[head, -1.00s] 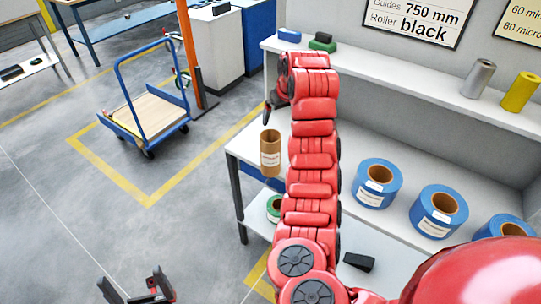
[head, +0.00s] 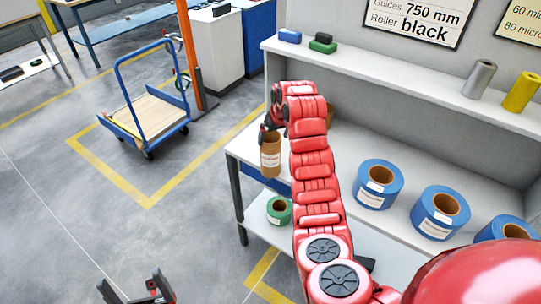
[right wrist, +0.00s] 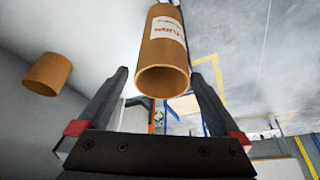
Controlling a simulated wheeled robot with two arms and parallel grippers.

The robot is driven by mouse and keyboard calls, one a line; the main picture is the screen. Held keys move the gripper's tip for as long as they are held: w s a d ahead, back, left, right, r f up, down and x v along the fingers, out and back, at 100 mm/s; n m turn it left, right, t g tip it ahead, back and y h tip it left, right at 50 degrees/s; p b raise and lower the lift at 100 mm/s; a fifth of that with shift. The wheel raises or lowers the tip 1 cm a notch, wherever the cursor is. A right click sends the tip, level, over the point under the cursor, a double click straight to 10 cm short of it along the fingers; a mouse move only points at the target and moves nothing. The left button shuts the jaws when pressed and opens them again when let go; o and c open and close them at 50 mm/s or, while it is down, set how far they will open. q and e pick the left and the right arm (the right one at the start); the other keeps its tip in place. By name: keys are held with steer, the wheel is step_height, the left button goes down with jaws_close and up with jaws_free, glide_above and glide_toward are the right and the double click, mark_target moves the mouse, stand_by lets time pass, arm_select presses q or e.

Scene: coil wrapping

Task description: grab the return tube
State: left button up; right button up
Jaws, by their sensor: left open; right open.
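The return tube (head: 270,158) is a brown cardboard tube with a white label, standing upright at the left end of the workbench (head: 238,149). In the right wrist view the tube (right wrist: 163,68) shows its open end and a label with red lettering, between the two spread fingers. My right gripper (head: 269,131) is open at the top of the tube in the head view; I cannot tell whether a finger touches it. My left gripper (head: 140,292) is open and empty, low at the left, over the floor and away from the bench.
A second brown tube (right wrist: 47,74) is beside the fingers in the right wrist view. Blue rolls (head: 378,184) stand on the bench to the right. A green roll (head: 279,210) lies on the lower shelf. An upper shelf (head: 400,83) runs behind my right arm. A blue cart (head: 145,105) stands left.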

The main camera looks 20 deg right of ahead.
mark_target(271, 155)
steer(key=shift+f, duration=0.3)
steer(key=shift+p+x, duration=1.7)
steer(key=shift+x, duration=1.1)
steer(key=shift+s+a, duration=0.15)
jaws_close()
